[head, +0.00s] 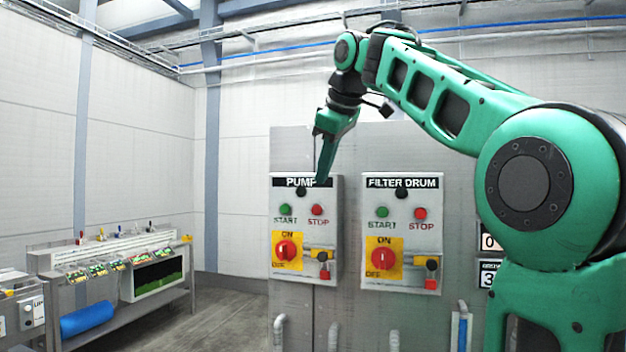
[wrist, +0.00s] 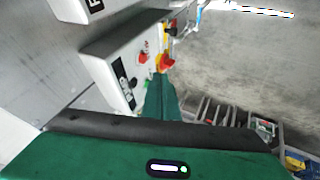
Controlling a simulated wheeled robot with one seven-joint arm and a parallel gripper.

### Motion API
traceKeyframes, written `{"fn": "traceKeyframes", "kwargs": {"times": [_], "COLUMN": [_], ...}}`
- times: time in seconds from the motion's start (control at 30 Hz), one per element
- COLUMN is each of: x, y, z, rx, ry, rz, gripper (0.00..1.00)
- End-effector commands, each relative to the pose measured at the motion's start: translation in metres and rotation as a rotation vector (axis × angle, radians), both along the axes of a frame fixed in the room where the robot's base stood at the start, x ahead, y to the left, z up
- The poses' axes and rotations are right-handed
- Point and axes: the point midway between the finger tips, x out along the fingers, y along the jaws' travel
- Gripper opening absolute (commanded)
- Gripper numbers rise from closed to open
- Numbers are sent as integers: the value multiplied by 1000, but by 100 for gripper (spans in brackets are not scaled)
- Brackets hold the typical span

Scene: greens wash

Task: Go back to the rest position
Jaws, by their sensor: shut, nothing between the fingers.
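My gripper (head: 321,180) is green and points down in front of the pump panel (head: 334,240) in the head view, overlapping the right part of its PUMP label. Its fingers are together with nothing between them. In the wrist view the shut fingers (wrist: 162,98) reach toward the panel with its buttons and a red rotary knob; I cannot tell whether they touch it. On the pump panel, the green start button (head: 284,210), red stop button (head: 317,210) and red knob on a yellow plate (head: 287,250) are in plain sight.
The filter drum panel (head: 430,240) is on the same grey cabinet, to the right. A metal bench (head: 70,295) with a blue roll (head: 86,320) stands at the left by the wall. Bare floor (head: 230,315) lies between bench and cabinet.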

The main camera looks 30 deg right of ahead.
Motion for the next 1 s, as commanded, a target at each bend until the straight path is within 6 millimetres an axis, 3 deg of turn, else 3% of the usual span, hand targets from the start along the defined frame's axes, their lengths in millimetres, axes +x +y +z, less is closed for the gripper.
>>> {"fn": "traceKeyframes", "kwargs": {"times": [0.23,0.37,0.47,0.67,0.87,1.0], "x": [0,-4,-13,-47,-99,-146], "y": [0,-4,-11,-24,-29,-27], "z": [-1,-19,-51,-146,-246,-317], "rx": [2,38,100,252,369,426], "ry": [1,22,57,155,256,329], "rz": [-2,-38,-109,-318,-546,-711], "gripper": [0,0,0,0,0,0]}}
